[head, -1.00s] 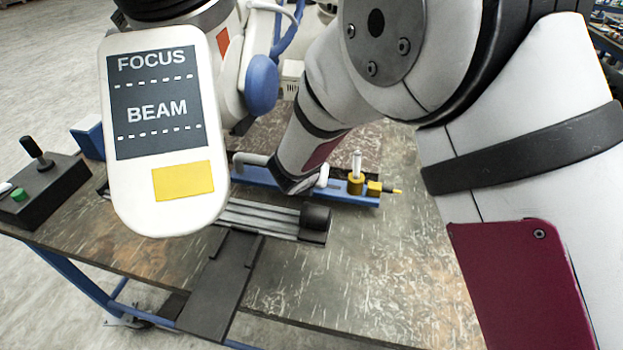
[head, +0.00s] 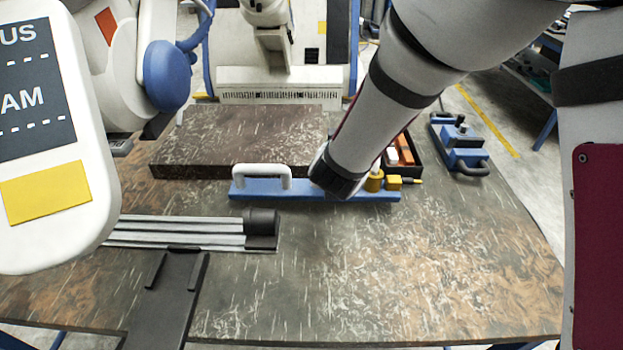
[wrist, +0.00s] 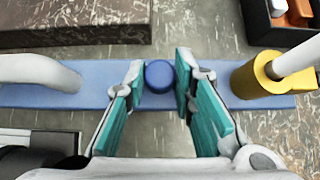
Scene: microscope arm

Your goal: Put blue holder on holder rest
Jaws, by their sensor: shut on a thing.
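The blue holder (head: 330,189) is a long blue bar with a white handle (head: 262,177) on its left part and yellow fittings (head: 374,181) on its right part. It also shows across the wrist view (wrist: 102,97). My gripper (wrist: 160,80) has its teal-padded fingers closed on a round blue knob (wrist: 159,75) at the bar's middle. In the head view my arm hides the fingers. I cannot tell whether the bar is lifted or touching the table. Which thing is the holder rest is not clear; a black plate with two raised strips (head: 172,290) lies at the front left.
A dark stone block (head: 235,150) lies behind the bar. Grey rails with a black end (head: 190,230) lie front left. A black box with orange and white items (head: 402,150) and another blue fixture (head: 459,150) stand at the back right. The table's right front (head: 420,280) is clear.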

